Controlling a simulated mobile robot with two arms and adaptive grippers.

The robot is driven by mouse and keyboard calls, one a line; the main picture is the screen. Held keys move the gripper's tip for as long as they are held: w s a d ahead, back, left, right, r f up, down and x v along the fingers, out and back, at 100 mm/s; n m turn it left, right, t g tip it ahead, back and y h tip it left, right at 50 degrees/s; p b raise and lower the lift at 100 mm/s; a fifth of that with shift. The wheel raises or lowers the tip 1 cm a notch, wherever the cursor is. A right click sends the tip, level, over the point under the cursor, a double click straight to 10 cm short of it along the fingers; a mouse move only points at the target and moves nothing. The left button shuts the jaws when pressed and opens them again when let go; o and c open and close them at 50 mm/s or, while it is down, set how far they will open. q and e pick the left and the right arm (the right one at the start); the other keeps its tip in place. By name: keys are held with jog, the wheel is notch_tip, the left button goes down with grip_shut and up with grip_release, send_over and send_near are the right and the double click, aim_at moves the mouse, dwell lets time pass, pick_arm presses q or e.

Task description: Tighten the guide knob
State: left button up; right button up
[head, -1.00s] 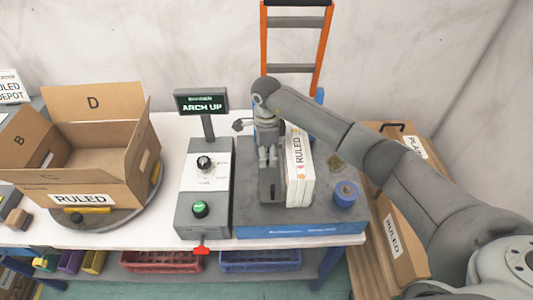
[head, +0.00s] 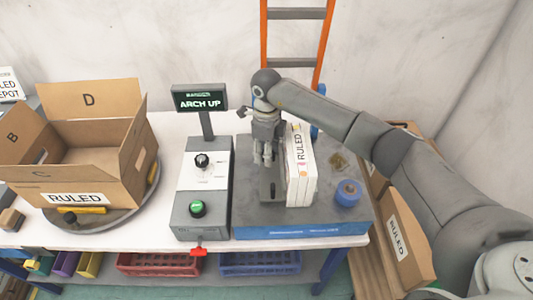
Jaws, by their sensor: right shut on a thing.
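My right gripper (head: 263,158) points down over the far end of the grey guide (head: 271,191) on the dark saddle-sewing base (head: 245,215). Its fingers are shut on the guide knob, which they and the gripper body hide. A stack of white ruled books (head: 300,170) stands upright against the guide's right side, close to the gripper. The display (head: 200,102) reads "ARCH UP". My left gripper is not in view.
A blue tape roll (head: 347,194) sits right. An open carton (head: 75,165) stands on a turntable at left.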

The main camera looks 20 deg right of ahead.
jog(key=shift+m, duration=0.4)
jog(key=o, duration=1)
notch_tip(320, 180, up, 12)
jog(key=shift+r, duration=0.1)
